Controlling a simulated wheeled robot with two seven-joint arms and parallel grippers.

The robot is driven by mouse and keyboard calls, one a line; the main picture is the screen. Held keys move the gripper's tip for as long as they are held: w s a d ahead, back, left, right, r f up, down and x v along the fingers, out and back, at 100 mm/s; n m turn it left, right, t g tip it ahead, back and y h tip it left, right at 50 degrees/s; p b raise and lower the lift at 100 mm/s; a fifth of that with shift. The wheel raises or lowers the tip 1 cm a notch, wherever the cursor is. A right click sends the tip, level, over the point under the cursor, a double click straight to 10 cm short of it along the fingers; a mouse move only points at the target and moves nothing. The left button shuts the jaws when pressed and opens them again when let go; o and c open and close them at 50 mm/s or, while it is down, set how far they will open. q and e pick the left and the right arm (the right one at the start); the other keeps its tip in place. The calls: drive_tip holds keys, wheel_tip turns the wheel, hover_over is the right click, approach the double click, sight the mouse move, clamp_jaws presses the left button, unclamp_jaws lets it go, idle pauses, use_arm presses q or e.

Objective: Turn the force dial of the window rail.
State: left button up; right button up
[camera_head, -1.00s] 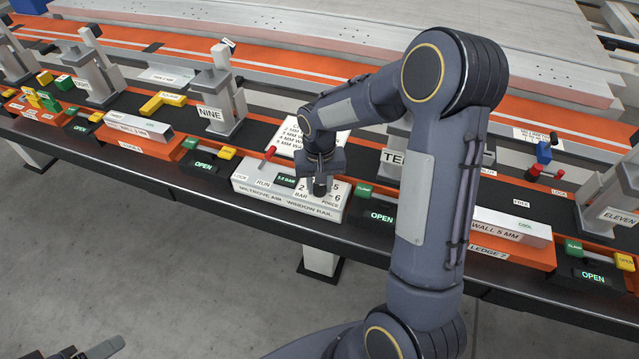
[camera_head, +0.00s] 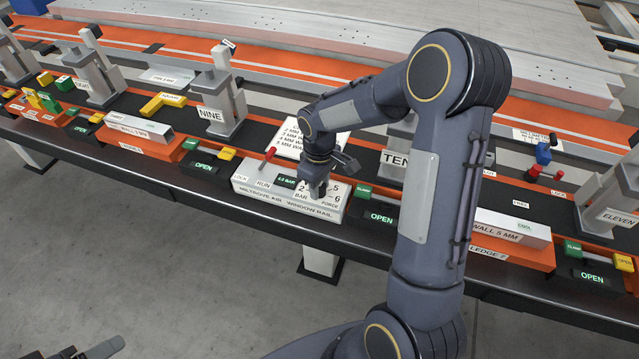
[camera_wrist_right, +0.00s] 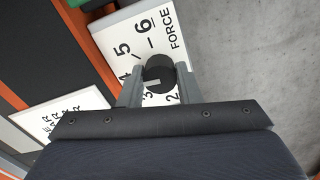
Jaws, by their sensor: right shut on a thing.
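The window rail (camera_head: 265,196) is a white box on the bench edge, with a FORCE scale on its right end. Its force dial (camera_wrist_right: 160,70) is a round black knob with a pale mark, surrounded by numbers in the right wrist view. My right gripper (camera_head: 317,190) points down over this end. In the wrist view its two fingers (camera_wrist_right: 158,86) are closed on the dial from both sides. The fingers hide part of the scale. What seems to be my left gripper (camera_head: 100,349) shows only partly at the bottom left, far from the rail.
A red-tipped lever (camera_head: 268,154) stands near RUN on the rail. A small green display (camera_head: 286,181) sits beside it, too small to read surely. A card (camera_head: 296,138) stands behind. The post marked NINE (camera_head: 215,110) is to the left, and an OPEN box (camera_head: 380,217) is close right.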

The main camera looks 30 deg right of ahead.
drive_tip(key=shift+n, duration=0.6)
drive_tip(key=o, duration=1)
drive_tip(key=shift+c, duration=0.2)
drive_tip(key=shift+r, duration=0.15)
wheel_tip(320, 180, up, 7)
drive_tip(key=shift+r, duration=0.3)
